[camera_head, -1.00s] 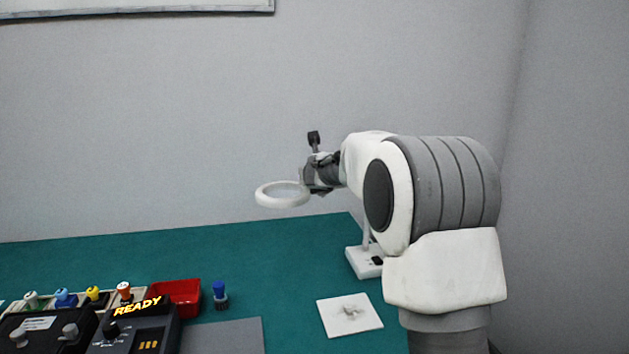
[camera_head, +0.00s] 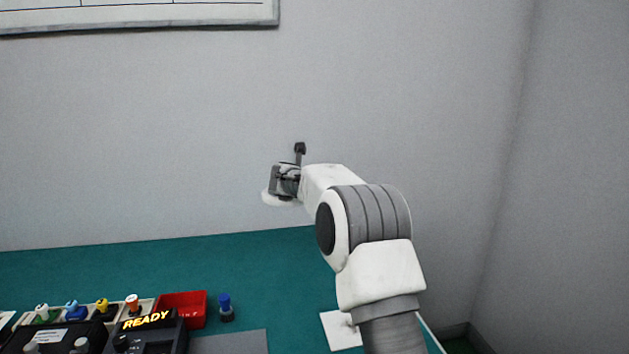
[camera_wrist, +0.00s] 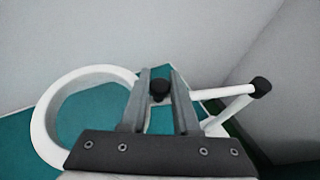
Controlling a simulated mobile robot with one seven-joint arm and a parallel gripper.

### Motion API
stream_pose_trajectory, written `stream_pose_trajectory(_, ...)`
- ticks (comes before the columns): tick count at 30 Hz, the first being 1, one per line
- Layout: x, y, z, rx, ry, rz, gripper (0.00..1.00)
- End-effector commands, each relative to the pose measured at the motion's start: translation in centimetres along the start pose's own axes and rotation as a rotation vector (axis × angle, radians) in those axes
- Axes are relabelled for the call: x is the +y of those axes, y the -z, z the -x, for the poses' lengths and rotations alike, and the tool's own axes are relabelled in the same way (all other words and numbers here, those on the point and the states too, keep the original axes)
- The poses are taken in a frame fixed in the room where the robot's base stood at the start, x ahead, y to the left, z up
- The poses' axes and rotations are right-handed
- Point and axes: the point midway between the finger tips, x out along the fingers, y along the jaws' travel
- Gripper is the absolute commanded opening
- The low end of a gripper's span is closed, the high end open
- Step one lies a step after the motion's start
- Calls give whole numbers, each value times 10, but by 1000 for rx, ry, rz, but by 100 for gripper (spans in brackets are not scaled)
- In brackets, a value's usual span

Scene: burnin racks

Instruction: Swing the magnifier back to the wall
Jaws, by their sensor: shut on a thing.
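The magnifier is a white ring lens on a jointed white arm. In the wrist view its ring (camera_wrist: 45,112) is at the left, and its arm (camera_wrist: 230,91) runs right to a black joint (camera_wrist: 262,86). My gripper (camera_wrist: 160,82) is shut on the magnifier at a small black knob (camera_wrist: 159,92) between the fingers. In the head view my gripper (camera_head: 284,182) is in front of the wall, above the table's back edge. Only a bit of the white ring (camera_head: 270,198) shows there; my arm hides the rest of the magnifier and its base.
The green table (camera_head: 130,262) is clear along the back. A red bin (camera_head: 182,308), a blue-capped bottle (camera_head: 225,308), several coloured-cap items and a device reading READY (camera_head: 148,322) stand front left. A white pad (camera_head: 340,331) lies near my arm. The grey wall (camera_head: 150,140) is behind.

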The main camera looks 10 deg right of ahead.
Motion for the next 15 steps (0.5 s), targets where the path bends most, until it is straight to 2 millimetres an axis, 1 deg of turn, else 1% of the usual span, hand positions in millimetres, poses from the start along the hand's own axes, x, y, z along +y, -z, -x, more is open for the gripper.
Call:
stream_pose_trajectory(1,2,-4,-1,0,13,-6,0)
stream_pose_trajectory(7,3,-5,-8,0,54,-23,0)
stream_pose_trajectory(15,2,-6,-11,-3,69,-30,0)
